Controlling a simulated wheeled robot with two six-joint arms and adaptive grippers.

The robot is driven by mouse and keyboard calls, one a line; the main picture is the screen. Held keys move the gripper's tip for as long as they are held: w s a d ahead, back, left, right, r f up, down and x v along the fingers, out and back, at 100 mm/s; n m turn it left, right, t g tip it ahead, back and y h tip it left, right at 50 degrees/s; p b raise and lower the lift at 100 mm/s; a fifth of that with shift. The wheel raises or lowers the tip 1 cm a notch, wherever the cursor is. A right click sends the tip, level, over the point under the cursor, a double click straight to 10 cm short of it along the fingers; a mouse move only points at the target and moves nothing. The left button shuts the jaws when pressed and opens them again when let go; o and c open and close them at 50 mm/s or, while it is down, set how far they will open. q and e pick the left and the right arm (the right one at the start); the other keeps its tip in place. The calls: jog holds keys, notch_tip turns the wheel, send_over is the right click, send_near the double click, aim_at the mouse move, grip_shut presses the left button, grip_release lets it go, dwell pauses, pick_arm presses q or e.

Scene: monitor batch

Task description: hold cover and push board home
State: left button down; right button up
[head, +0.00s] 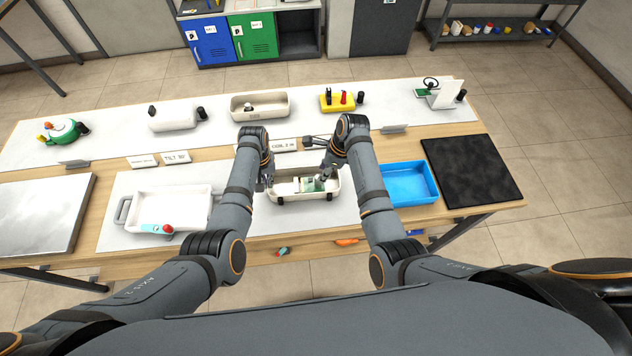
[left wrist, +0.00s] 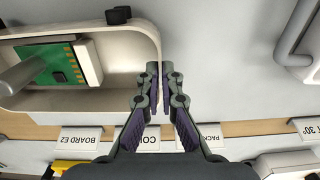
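The cream cover (head: 285,198) is an open, tray-like shell in the middle of the bench, with black clips on its near side. It also shows in the left wrist view (left wrist: 110,104). The green board (head: 309,185), with a pale block at one end, lies inside it and also shows in the left wrist view (left wrist: 57,68). My left gripper (left wrist: 160,72) is shut on the cover's end wall, one finger on each side. It is at the cover's left end in the head view (head: 267,182). My right gripper (head: 327,173) is over the board's right part; its fingertips are too small to read.
A white tray (head: 190,205) with a teal-and-red tool stands left; a blue tray (head: 409,197) and black mat (head: 468,165) lie right. Label signs (left wrist: 82,138) stand behind the cover. Another cream shell (head: 240,107) and a yellow holder (head: 331,105) are farther back.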

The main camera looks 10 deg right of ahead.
jog(key=shift+x, duration=1.8)
jog(key=shift+a, duration=0.1)
grip_shut()
